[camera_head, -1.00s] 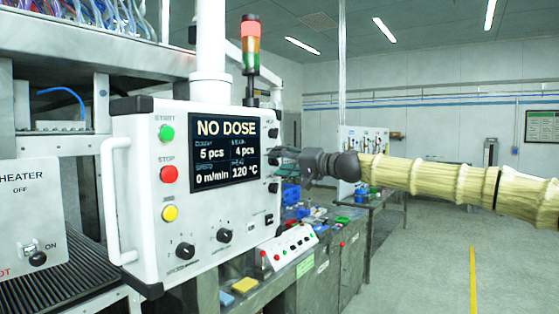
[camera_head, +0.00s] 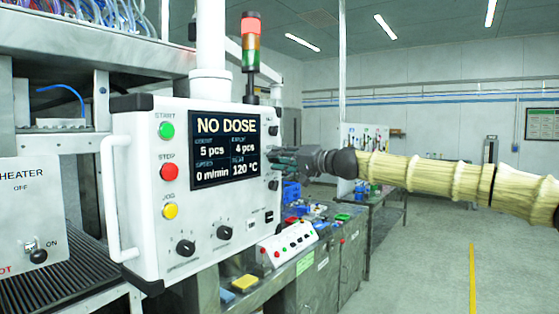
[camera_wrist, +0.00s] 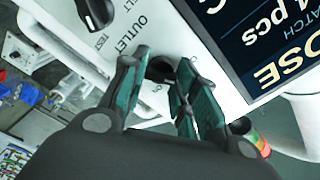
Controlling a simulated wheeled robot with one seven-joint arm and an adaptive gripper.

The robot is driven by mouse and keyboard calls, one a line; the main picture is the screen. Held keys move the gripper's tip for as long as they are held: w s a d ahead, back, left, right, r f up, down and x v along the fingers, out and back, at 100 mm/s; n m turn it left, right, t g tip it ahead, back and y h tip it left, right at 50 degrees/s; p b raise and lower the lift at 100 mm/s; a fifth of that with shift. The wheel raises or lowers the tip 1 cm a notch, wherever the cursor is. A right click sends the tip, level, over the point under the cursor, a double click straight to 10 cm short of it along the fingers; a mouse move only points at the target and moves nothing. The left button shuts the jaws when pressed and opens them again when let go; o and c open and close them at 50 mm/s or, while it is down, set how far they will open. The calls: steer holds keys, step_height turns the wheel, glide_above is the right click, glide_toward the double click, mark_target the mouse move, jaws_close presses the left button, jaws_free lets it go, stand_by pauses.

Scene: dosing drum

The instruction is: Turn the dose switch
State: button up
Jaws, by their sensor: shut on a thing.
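The white control panel (camera_head: 152,230) stands at left in the head view, its screen (camera_head: 225,150) reading NO DOSE. Small black knobs run down its right edge. My gripper (camera_head: 278,160) reaches them from the right. In the wrist view my gripper (camera_wrist: 160,82) has its green-padded fingers on both sides of a black knob (camera_wrist: 160,67), shut on it. An ON mark shows beside it; the rest of its label is hidden, so I cannot read whether it says dose. Another knob (camera_wrist: 97,12), near the words OUTLET and TEST, is farther up.
A green START button (camera_head: 167,130), a red STOP button (camera_head: 169,172) and two dials sit on the panel's left and bottom. A signal tower (camera_head: 250,50) rises behind it. A low box with buttons (camera_head: 287,245) is below right. The floor at right is clear.

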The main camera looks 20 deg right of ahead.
steer(key=shift+f, duration=0.1)
steer(key=m, duration=1.1)
steer(key=shift+m, duration=0.3)
steer(key=shift+f, duration=0.1)
stand_by(0.4)
steer(key=o, duration=1)
steer(key=v, duration=1.2)
